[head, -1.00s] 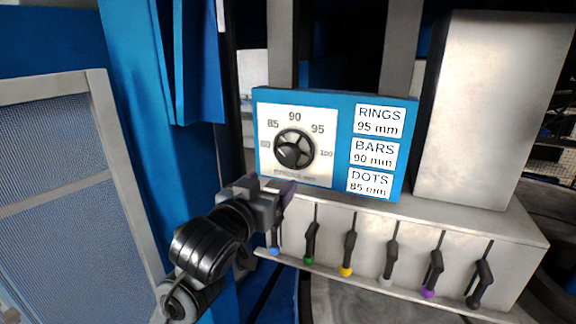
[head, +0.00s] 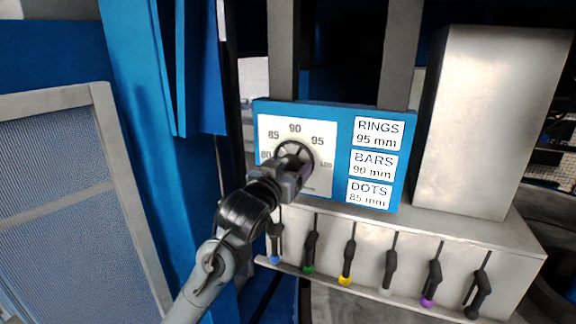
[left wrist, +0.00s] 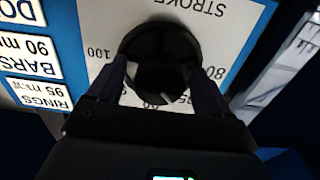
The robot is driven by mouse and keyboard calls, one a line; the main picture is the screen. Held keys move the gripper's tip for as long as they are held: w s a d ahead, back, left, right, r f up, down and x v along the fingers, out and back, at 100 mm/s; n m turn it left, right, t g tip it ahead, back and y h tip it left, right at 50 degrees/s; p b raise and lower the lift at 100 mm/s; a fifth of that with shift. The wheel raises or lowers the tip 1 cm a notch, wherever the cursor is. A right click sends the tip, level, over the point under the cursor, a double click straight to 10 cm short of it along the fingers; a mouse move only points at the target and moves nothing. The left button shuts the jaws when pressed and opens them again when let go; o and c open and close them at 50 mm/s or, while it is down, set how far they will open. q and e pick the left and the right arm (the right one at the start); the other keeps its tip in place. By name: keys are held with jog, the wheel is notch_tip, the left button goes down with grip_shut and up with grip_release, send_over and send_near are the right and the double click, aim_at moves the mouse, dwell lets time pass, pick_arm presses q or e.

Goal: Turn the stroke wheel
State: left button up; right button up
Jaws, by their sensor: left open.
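The black stroke wheel (head: 293,152) sits on a white dial plate (head: 320,176) with a scale from 80 to 100. My left gripper (head: 297,166) is in front of it and covers its lower part in the head view. In the left wrist view, the wheel (left wrist: 160,50) lies between the open fingers of the left gripper (left wrist: 162,85), one finger on each side. I cannot tell whether the fingers touch the rim. The wheel's pointer position is too unclear to read. My right gripper is not in view.
Labels beside the dial read RINGS 95 mm (head: 379,134), BARS 90 mm (head: 374,165) and DOTS 85 mm (head: 370,194). Below, a row of levers with coloured tips, such as the yellow-tipped lever (head: 348,262), hangs from a metal housing (head: 420,215). A mesh panel (head: 60,180) stands at left.

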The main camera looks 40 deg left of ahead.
pick_arm(q)
jog(key=shift+w, duration=0.2)
jog(key=c, duration=1)
jog(key=shift+m, duration=0.4)
jog(key=m+p, duration=0.1)
jog(key=m, duration=0.2)
jog(key=shift+a+m, duration=0.1)
jog(key=shift+m, duration=2.4)
